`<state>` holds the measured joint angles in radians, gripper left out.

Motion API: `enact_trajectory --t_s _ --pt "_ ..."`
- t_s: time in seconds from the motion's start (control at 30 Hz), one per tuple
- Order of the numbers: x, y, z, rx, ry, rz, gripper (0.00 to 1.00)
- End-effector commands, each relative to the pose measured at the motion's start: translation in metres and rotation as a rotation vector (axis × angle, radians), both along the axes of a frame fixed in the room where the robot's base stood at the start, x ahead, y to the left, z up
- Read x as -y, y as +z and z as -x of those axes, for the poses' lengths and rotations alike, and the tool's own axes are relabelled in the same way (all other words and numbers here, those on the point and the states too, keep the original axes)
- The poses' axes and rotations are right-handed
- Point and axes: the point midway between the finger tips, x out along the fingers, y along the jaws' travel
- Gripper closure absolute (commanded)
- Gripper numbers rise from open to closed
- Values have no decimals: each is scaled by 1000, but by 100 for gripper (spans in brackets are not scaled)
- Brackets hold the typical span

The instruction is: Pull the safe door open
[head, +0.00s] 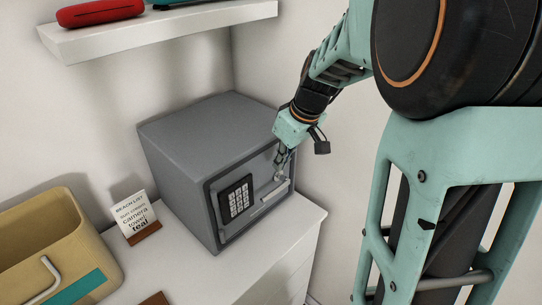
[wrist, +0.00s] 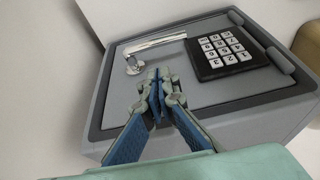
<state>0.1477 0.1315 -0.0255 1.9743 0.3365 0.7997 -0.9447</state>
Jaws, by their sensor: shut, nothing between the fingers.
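The grey safe (head: 195,150) stands on a white cabinet top. Its safe door (head: 226,222) appears shut, flush in its frame, and also shows in the wrist view (wrist: 110,110). The door carries a black keypad (wrist: 226,50) and a silver bar handle (wrist: 155,41), with a small round silver lock (wrist: 133,67) at one end. The handle also shows in the head view (head: 268,198). My gripper (head: 280,172) is at the door's right side, near the lock. In the wrist view its fingertips (wrist: 158,78) are together and empty, beside the lock and handle; contact is unclear.
A tan bin (head: 40,225) and a small sign card (head: 133,216) on a wooden stand are left of the safe. A white wall shelf (head: 170,27) with a red case (head: 98,11) hangs above. The cabinet top (head: 190,270) before the door is mostly clear.

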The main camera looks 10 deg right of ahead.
Motion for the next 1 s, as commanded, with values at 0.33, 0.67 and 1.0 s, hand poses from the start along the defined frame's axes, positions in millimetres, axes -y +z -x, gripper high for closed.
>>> enact_trajectory --t_s 0.33,0.67,1.0 --pt "-12 -57 -16 -3 4 0 100" --pt "-18 -86 -27 0 4 0 100" --pt "-18 -87 -27 1 2 2 100"
